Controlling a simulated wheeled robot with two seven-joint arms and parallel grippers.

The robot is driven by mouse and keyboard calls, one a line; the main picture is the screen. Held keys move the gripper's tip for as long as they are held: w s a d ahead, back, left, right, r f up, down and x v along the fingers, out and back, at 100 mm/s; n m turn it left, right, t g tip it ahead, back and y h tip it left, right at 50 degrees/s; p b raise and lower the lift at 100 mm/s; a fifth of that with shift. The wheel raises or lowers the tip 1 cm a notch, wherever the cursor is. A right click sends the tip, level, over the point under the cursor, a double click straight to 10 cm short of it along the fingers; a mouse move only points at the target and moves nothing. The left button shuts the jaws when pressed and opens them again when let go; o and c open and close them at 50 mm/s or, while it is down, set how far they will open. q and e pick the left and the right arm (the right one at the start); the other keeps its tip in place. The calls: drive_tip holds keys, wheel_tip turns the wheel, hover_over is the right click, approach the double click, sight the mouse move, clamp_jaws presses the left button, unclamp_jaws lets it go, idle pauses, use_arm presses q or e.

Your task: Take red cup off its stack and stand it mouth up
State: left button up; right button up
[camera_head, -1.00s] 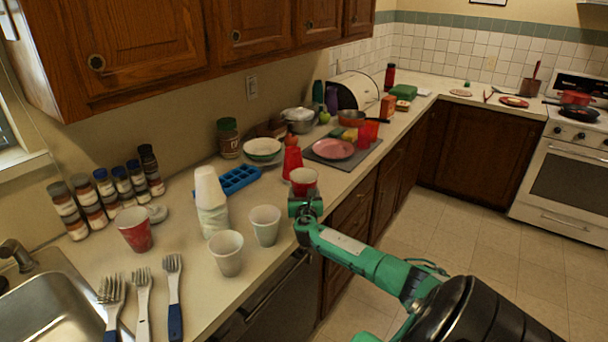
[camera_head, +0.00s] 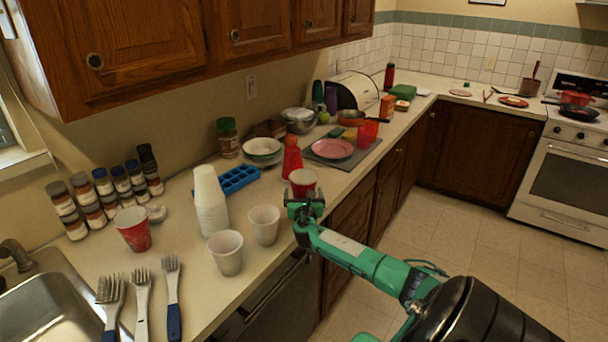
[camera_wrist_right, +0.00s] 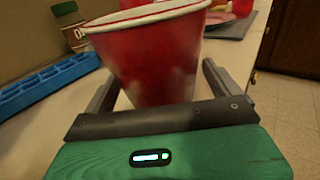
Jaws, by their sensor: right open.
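The red cup (camera_head: 303,184) stands upright, mouth up, near the counter's front edge. It also fills the upper middle of the right wrist view (camera_wrist_right: 155,60), with its white rim on top. My right gripper (camera_head: 305,203) is open around the cup's lower part, one finger on each side, with gaps visible in the wrist view. Just behind it stands a red tapered thing (camera_head: 292,162), which looks like upside-down red cups; its details are too small to tell. Another red cup (camera_head: 133,230) stands mouth up at left. My left gripper is not in view.
A tall stack of white cups (camera_head: 210,200) and two single white cups (camera_head: 225,253) (camera_head: 264,225) stand left of my gripper. A blue tray (camera_head: 238,179) and a bowl (camera_head: 262,148) lie behind. A pink plate (camera_head: 332,149) is further right. The counter's front edge is close.

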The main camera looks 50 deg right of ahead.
drive_tip(key=b+v, duration=0.1)
drive_tip(key=v, duration=1.2)
drive_tip(key=shift+s+a, duration=0.2)
drive_tip(key=shift+s, duration=0.1)
